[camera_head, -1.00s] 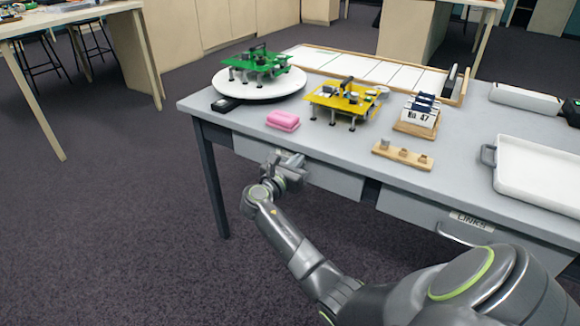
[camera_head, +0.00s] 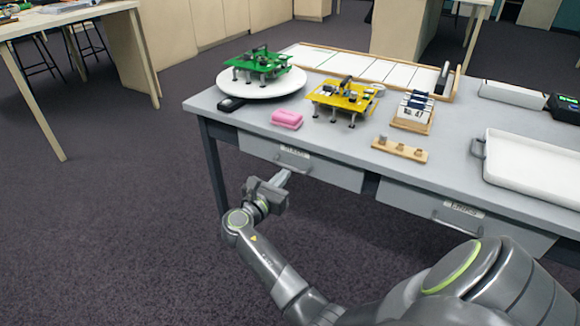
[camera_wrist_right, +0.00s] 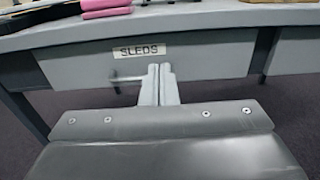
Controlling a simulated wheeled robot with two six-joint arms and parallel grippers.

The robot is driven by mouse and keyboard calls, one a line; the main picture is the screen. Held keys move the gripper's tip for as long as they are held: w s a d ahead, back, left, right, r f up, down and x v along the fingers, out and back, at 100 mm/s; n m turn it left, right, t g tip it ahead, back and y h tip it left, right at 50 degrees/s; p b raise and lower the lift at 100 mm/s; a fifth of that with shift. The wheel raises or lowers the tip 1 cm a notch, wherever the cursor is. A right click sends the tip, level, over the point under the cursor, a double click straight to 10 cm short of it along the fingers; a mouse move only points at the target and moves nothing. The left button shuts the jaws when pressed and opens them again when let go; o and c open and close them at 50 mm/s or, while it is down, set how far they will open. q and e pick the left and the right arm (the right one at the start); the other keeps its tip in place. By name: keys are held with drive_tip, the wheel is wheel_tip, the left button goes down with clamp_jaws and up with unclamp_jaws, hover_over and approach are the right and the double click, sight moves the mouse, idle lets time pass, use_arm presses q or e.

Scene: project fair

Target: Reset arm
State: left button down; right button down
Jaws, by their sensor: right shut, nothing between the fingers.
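My right gripper (camera_head: 281,178) is shut and empty in front of the table's left drawer (camera_head: 325,172), a little below the table top. In the right wrist view its two fingers (camera_wrist_right: 159,72) are together and point at the drawer front, which bears a label reading SLEDS (camera_wrist_right: 139,51). The drawer's handle shows beside the fingers in that view; I cannot tell whether they touch it. The drawer looks closed. My left gripper is not in view.
The grey table (camera_head: 330,139) holds a green board (camera_head: 262,62) on a white turntable (camera_head: 250,90), a yellow board (camera_head: 345,97), a pink block (camera_head: 287,119), a wooden block strip (camera_head: 399,150) and a white tray (camera_head: 535,165). Open floor lies left of the table.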

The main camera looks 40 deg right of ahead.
drive_tip(key=shift+v, duration=1.25)
